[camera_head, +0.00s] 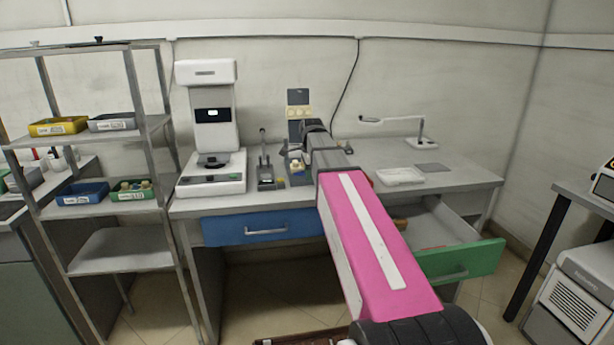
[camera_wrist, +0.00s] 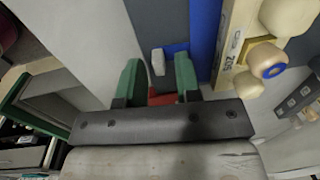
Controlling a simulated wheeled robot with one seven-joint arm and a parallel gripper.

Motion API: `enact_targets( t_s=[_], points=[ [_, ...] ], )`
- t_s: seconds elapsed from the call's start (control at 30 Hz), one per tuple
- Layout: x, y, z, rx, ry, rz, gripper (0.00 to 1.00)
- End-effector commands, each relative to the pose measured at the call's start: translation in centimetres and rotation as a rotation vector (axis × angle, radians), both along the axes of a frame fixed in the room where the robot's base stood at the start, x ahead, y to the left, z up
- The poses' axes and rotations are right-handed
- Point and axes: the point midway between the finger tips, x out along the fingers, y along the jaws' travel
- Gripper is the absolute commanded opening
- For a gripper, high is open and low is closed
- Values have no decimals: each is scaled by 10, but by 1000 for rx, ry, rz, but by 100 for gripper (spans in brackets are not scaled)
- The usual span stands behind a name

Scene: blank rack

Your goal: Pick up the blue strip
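In the wrist view my gripper (camera_wrist: 158,78) has two green fingers set apart with a gap between them. A blue strip (camera_wrist: 204,38) runs down beside the right finger, along a cream block, and bends left behind the fingertips. A small pale grey piece (camera_wrist: 158,62) shows in the gap near the tips. I cannot tell whether it belongs to the strip or touches a finger. A red patch (camera_wrist: 162,98) shows deeper between the fingers. In the head view my pink arm reaches to the bench and mostly hides the gripper; the strip cannot be made out there.
The cream block with round knobs (camera_wrist: 268,68) stands close to the right finger. On the bench (camera_head: 465,178) are a white instrument (camera_head: 212,130), a small dark stand (camera_head: 266,175), a white tray (camera_head: 399,176) and a lamp (camera_head: 420,141). The green-fronted drawer (camera_head: 465,262) is open; the blue one (camera_head: 262,226) is shut.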

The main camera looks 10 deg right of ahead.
Motion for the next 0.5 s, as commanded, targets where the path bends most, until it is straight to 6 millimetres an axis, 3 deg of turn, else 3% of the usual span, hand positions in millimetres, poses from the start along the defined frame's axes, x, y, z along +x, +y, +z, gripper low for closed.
enact_targets(
  t_s=[0.03,0.1,0.5],
  points=[
    [0,0,0,0,0,0,14],
    [0,0,0,0,0,0,0],
    [0,0,1,0,0,0,0]
  ],
)
